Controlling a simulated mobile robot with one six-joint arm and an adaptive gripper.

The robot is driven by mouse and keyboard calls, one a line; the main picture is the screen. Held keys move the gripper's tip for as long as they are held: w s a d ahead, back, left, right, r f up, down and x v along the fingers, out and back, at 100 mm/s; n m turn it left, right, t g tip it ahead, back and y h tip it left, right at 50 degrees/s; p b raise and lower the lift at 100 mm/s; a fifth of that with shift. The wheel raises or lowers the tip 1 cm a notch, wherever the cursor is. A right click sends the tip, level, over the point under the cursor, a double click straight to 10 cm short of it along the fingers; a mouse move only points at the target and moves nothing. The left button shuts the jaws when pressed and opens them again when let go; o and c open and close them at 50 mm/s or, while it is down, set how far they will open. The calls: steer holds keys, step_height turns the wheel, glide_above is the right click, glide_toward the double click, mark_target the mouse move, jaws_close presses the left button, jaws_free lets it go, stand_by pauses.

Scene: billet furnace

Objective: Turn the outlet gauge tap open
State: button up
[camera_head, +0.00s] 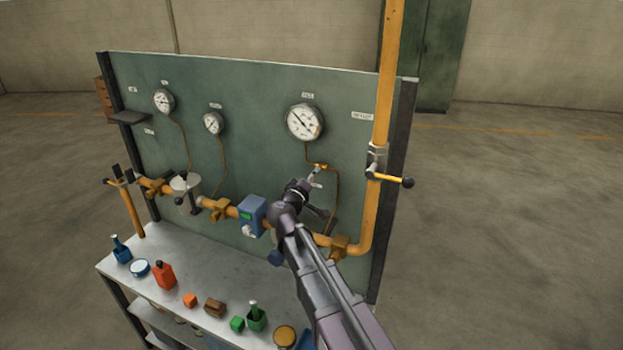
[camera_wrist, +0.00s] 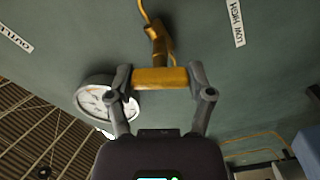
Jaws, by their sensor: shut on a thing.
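The outlet gauge tap (camera_head: 321,166) is a small brass-yellow fitting on the thin pipe below the large right-hand gauge (camera_head: 304,122). In the wrist view its body (camera_wrist: 158,42) shows with a yellow handle (camera_wrist: 160,79) lying crosswise between the fingers. My gripper (camera_head: 313,177) reaches up to the tap from below. In the wrist view my gripper (camera_wrist: 161,80) is shut on the handle, one finger at each end. The large gauge also shows in the wrist view (camera_wrist: 95,96), partly behind the left finger. My arm hides part of the pipework below.
A thick yellow pipe (camera_head: 368,225) with a black-tipped lever (camera_head: 393,179) rises at the panel's right. A blue box (camera_head: 252,214) sits on the lower pipe. Bottles and small blocks stand on the bench (camera_head: 207,275). The green panel (camera_head: 255,100) stands close behind the tap.

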steer(key=n, duration=0.5)
steer(key=shift+n, duration=0.3)
stand_by(0.4)
steer(key=o, duration=1.1)
steer(key=shift+s, duration=0.1)
steer(key=v, duration=1.1)
steer(key=shift+s+a, duration=0.15)
steer(key=shift+s, duration=0.25)
